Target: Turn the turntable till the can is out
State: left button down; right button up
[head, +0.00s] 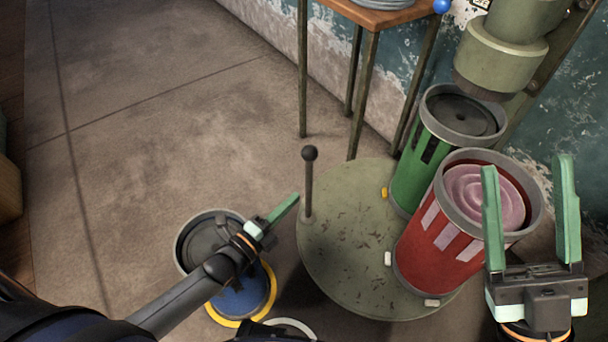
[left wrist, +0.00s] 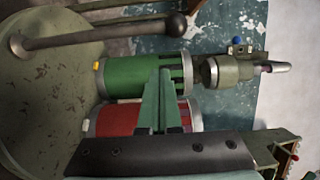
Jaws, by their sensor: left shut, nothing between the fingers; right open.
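The round grey-green turntable (head: 340,240) bears a green can (head: 408,178) at its back right and a red can (head: 436,235) with a pinkish swirled top in front of it. The green can stands just below a fixed machine head (head: 498,55). A post with a dark ball knob (head: 309,154) rises from the turntable's left edge. My left gripper (head: 296,198) is shut and empty, its tips close beside the post's lower part; contact cannot be told. In the left wrist view its fingers (left wrist: 163,85) overlap both cans. My right gripper (head: 526,165) is open, overlapping the red can's right side.
A small wooden-topped table (head: 372,14) with metal legs stands behind the turntable against the peeling wall.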

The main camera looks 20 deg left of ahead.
aim_at(306, 163)
pick_arm(q)
jog(key=w+b, duration=0.3)
jog(key=w, duration=0.6)
jog(key=shift+d, duration=0.3)
pick_arm(e)
jog(key=shift+w+a+f+g, duration=0.1)
jog(key=shift+a+f+g, duration=0.05)
jog(key=shift+f, duration=0.8)
jog(key=shift+a+f+g, duration=0.15)
jog(key=shift+f, duration=0.8)
pick_arm(q)
jog(key=shift+w+a+b, duration=0.3)
jog(key=shift+w+b, duration=0.1)
jog(key=shift+w, duration=0.45)
jog(key=shift+w+a, duration=0.15)
jog(key=shift+w, duration=0.15)
jog(key=shift+w+a+r, duration=0.1)
jog(key=shift+r, duration=0.05)
pick_arm(e)
jog(key=shift+f+m, duration=0.3)
jog(key=shift+f, duration=0.05)
